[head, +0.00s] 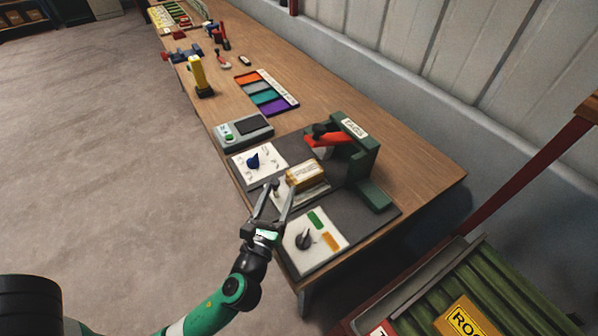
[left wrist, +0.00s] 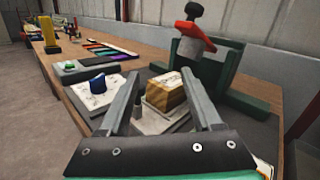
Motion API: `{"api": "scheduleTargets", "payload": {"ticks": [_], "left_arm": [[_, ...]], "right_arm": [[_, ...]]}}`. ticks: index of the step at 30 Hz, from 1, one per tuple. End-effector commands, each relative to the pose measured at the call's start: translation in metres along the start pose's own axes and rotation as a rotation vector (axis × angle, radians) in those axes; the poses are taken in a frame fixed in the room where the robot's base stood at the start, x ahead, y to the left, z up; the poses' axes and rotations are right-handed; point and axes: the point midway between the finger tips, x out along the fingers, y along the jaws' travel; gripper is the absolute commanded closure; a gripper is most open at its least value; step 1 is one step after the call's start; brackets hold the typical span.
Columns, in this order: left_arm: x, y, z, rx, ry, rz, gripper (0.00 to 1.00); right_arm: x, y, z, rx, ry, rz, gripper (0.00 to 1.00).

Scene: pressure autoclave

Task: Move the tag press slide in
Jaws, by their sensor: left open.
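The tag press (head: 362,163) is a green frame with a "TAGS" label, a red lever (head: 326,139) and a black knob, near the right end of the bench. Its light slide plate (head: 313,194) sits in front of it, carrying a gold block (head: 305,176). In the left wrist view the slide (left wrist: 165,121) has a small grey post (left wrist: 137,105) at its near end. My left gripper (head: 282,187) is open at the slide's near end. In the left wrist view its fingers (left wrist: 162,76) stand either side of post and block; contact is not clear. My right gripper is not in view.
A white panel with a blue knob (head: 253,160) lies left of the slide; one with a black knob (head: 306,240) lies right. A grey device (head: 243,131), coloured strips (head: 266,93) and a yellow tool (head: 199,75) stand farther along the bench. A roller conveyor (head: 490,293) is at lower right.

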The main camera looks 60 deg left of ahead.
Motion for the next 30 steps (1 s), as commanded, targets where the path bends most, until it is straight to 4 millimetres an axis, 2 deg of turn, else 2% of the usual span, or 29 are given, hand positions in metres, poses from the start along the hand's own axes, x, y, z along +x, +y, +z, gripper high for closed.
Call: {"api": "scheduleTargets", "payload": {"ticks": [1, 3, 7, 11, 14, 24, 30], "left_arm": [[-0.012, 0.017, -0.012, 0.117, 0.011, 0.025, 0.34], [-0.021, 0.031, -0.024, 0.174, 0.037, 0.037, 0.34], [-0.025, 0.036, -0.030, 0.197, 0.049, 0.041, 0.34], [-0.019, 0.036, -0.030, 0.194, 0.049, 0.043, 0.34], [-0.005, 0.038, -0.030, 0.191, 0.048, 0.046, 0.34], [0.068, 0.041, -0.033, 0.189, 0.047, 0.044, 0.34], [0.089, 0.041, -0.035, 0.191, 0.048, 0.041, 0.34]], "right_arm": [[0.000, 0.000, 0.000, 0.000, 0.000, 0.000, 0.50], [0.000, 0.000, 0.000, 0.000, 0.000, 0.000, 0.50], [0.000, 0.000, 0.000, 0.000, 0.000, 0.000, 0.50], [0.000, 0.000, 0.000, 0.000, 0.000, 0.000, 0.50], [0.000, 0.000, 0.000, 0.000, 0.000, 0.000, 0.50], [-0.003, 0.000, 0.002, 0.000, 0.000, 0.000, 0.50], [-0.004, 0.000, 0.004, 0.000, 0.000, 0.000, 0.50]]}}
